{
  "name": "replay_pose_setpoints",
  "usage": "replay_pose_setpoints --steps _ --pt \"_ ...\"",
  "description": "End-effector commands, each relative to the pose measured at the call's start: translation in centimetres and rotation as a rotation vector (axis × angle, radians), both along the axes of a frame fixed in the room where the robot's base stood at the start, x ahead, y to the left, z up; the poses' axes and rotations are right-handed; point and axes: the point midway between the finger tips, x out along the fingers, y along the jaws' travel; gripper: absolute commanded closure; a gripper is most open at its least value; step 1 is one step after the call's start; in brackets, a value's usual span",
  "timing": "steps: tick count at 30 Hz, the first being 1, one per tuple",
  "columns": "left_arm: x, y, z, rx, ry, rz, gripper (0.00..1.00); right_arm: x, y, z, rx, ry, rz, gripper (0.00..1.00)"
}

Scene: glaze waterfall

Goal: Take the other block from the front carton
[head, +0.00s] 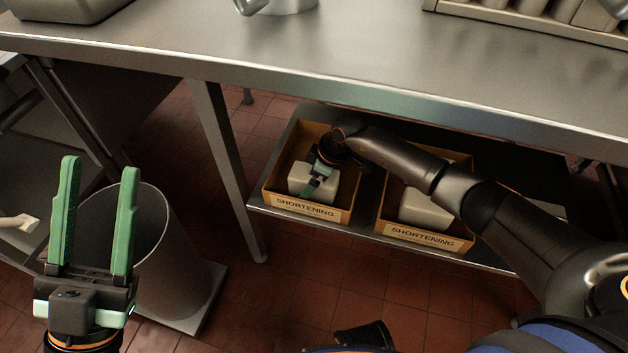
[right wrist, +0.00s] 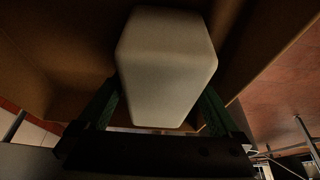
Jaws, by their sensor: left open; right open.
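Two brown cartons marked SHORTENING stand on the shelf under the steel table. The left carton (head: 278,187) holds a pale block (head: 329,188), and the right carton (head: 462,243) holds another pale block (head: 425,212). My right gripper (head: 317,180) reaches down into the left carton, at its block. In the right wrist view this block (right wrist: 165,65) lies between the two green fingers, which stand open on either side; I cannot tell whether they touch it. My left gripper (head: 100,166) is open and empty, pointing up at the left, away from the cartons.
The steel tabletop (head: 330,60) overhangs the lower shelf (head: 365,232). A table leg (head: 225,165) stands left of the cartons. A grey bin (head: 180,265) stands behind my left gripper. My right arm passes over the right carton. The tiled floor in front is mostly clear.

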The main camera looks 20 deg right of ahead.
Motion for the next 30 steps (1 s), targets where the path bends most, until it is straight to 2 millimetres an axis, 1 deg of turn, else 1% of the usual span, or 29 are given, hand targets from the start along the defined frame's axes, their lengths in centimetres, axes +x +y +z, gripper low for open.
replay_pose_setpoints --steps 7,30 --pt "-0.03 -0.04 -0.05 0.005 -0.001 -0.002 0.5 -0.01 0.01 -0.05 0.0 0.0 0.0 0.0" --pt "-0.05 -0.05 -0.09 0.009 0.0 -0.004 0.5 0.01 -0.02 0.0 0.0 0.0 0.0 0.87"
